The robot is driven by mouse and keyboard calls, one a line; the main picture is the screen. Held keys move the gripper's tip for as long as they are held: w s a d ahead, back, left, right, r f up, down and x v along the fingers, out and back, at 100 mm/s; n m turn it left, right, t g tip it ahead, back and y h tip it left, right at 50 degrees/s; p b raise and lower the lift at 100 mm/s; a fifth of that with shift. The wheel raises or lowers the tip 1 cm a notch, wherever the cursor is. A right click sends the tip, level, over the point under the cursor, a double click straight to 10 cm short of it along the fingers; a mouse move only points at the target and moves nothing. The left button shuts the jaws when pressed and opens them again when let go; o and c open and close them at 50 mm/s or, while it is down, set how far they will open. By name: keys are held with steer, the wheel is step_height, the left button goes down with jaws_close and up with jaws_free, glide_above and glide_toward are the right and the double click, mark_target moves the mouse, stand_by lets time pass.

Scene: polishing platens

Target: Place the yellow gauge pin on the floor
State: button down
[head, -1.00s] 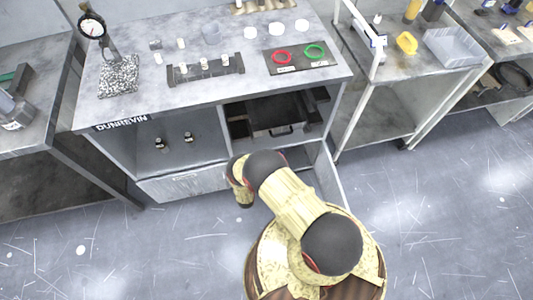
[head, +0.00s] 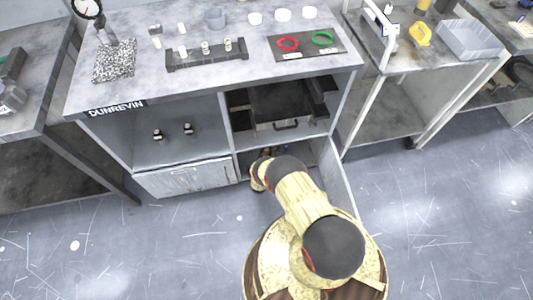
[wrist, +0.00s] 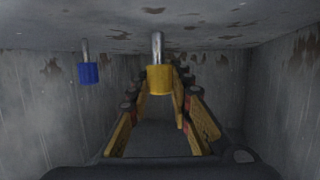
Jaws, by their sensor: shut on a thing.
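The yellow gauge pin (wrist: 160,79) shows in the wrist view as a yellow sleeve on a bright metal shank. The shank points up in the picture, toward a worn grey surface. My gripper (wrist: 161,92) has its yellow-padded fingers on either side of the sleeve and is shut on it. A blue-sleeved pin (wrist: 88,72) of similar shape is to the left, apart from my fingers. In the head view, my arm reaches into the lower right compartment of the bench (head: 215,95), and the yellow pin cannot be made out. Bare grey floor (head: 430,210) lies around my base.
Close grey walls (wrist: 280,85) flank my gripper. An open door panel (head: 338,182) stands right of my arm. A closed drawer front (head: 187,178) is on the left, and a dark drawer (head: 275,108) sits above my gripper. The floor at right is clear.

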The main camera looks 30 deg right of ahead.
steer(key=shift+w+f, duration=0.1)
steer(key=shift+f, duration=0.2)
steer(key=shift+f, duration=0.2)
steer(key=c, duration=1.7)
jaws_free()
steer(key=shift+c, duration=0.2)
steer(key=shift+o, duration=0.6)
steer(key=shift+r, duration=0.1)
